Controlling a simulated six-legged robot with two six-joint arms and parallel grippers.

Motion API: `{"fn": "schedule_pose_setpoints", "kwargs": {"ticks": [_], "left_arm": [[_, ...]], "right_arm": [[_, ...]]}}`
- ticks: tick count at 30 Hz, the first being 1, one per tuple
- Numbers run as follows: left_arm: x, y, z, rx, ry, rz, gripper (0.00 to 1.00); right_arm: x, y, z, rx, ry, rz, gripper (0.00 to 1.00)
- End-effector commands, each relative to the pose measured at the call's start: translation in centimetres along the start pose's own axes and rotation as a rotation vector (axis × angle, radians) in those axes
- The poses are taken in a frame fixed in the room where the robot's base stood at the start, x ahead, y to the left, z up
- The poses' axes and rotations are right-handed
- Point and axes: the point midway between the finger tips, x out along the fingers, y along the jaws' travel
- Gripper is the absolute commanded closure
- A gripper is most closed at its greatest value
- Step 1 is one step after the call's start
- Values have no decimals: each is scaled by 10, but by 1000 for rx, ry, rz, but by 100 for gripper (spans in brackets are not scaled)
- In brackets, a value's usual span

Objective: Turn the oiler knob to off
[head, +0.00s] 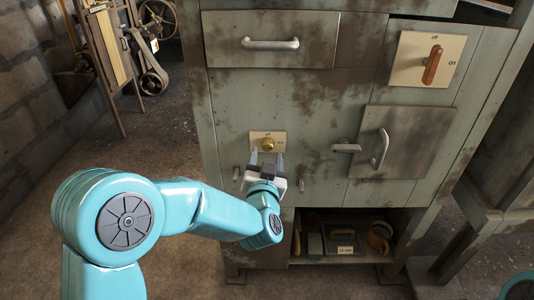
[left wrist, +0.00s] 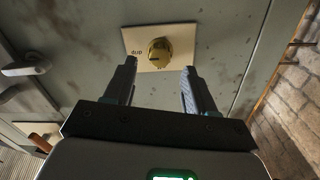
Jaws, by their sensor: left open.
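The oiler knob (head: 267,144) is a small round brass knob on a cream plate (head: 255,136) on the cabinet front. Small lettering sits above and beside it, too small to read surely. In the left wrist view the knob (left wrist: 160,53) lies beyond the fingertips, roughly centred between them, with its plate (left wrist: 133,36) behind it. My left gripper (head: 267,158) is open, just below and in front of the knob. In the left wrist view its two fingers (left wrist: 156,68) are spread with nothing between them, apart from the knob. My right gripper is not in view.
A wooden-handled switch (head: 433,64) on a cream plate is at upper right. A drawer (head: 225,38) with a bar handle, a metal door (head: 420,135) with a handle and latch (head: 346,147) are nearby. An open shelf (head: 325,259) below holds several items.

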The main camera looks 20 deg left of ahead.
Motion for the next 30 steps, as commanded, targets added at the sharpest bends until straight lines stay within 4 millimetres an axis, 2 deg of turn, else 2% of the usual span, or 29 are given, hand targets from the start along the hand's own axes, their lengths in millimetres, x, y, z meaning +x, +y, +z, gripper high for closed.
{"fn": "schedule_pose_setpoints", "kwargs": {"ticks": [3,6,16,17,21,22,30], "left_arm": [[18,1,1,1,0,0,45],[26,0,0,1,0,0,45],[30,0,0,1,-1,1,45],[30,0,0,1,-1,1,51],[30,0,0,1,0,1,97],[30,0,0,1,0,1,100],[30,1,1,-20,1,1,100]], "right_arm": [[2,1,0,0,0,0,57],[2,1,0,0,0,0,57],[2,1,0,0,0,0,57],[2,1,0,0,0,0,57],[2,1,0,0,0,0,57],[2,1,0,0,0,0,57],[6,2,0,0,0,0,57]]}}
